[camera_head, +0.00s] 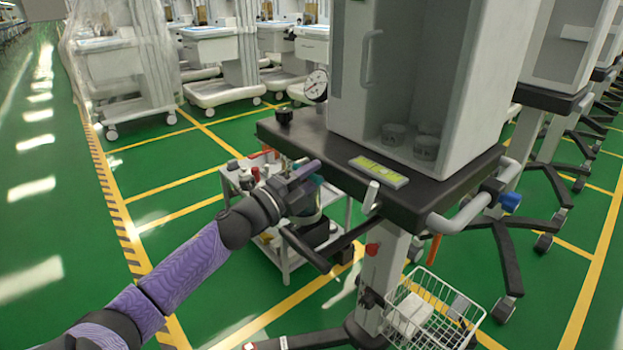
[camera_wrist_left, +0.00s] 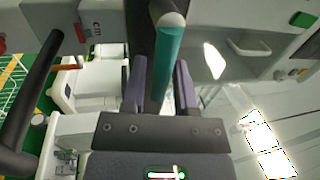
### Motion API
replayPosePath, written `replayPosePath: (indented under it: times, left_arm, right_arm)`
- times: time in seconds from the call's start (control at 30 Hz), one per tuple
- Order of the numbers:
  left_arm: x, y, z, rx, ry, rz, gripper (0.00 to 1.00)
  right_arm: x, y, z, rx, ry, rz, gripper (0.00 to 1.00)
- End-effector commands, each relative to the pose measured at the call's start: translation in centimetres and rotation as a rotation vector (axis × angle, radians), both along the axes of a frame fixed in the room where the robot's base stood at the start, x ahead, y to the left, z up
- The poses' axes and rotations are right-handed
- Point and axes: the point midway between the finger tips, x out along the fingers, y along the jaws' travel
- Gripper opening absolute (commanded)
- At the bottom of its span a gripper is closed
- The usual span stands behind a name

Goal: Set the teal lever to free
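The teal lever (camera_wrist_left: 167,60) shows in the left wrist view as a teal rod with a pale rounded end, running down between my left gripper's fingers. In the head view only a small teal patch shows by the gripper, below the front cart's top edge. My left gripper (camera_head: 305,176) is at that edge; its two dark fingers (camera_wrist_left: 161,88) also show in the left wrist view. They stand apart on either side of the lever, with a narrow gap visible, so it looks open around the lever. The lever's base is hidden. My right gripper is not in view.
The front cart (camera_head: 290,135) has a dark top, a grey cabinet (camera_head: 400,80), a gauge (camera_head: 316,86), a yellow-green label (camera_head: 379,172) and a side rail (camera_head: 470,215). A wire basket (camera_head: 435,310) hangs low. A small trolley (camera_head: 285,255) stands behind my gripper. Green floor is clear at left.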

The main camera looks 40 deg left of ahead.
Motion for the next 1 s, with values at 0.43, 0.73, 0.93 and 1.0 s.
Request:
replayPosePath:
  times: [0.43,0.73,0.93,1.0]
  left_arm:
    - [-0.04,0.00,-0.03,0.000,0.000,0.000,0.00]
    - [-0.05,-0.01,-0.07,-0.001,0.001,0.000,0.00]
    - [-0.04,-0.01,-0.10,-0.001,0.002,0.000,0.00]
    - [-0.04,-0.02,-0.10,-0.001,0.002,0.000,0.00]
  right_arm:
    - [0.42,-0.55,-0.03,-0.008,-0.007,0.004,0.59]
    - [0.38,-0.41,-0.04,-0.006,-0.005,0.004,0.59]
    - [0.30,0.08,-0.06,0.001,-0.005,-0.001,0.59]
    - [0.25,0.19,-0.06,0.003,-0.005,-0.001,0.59]
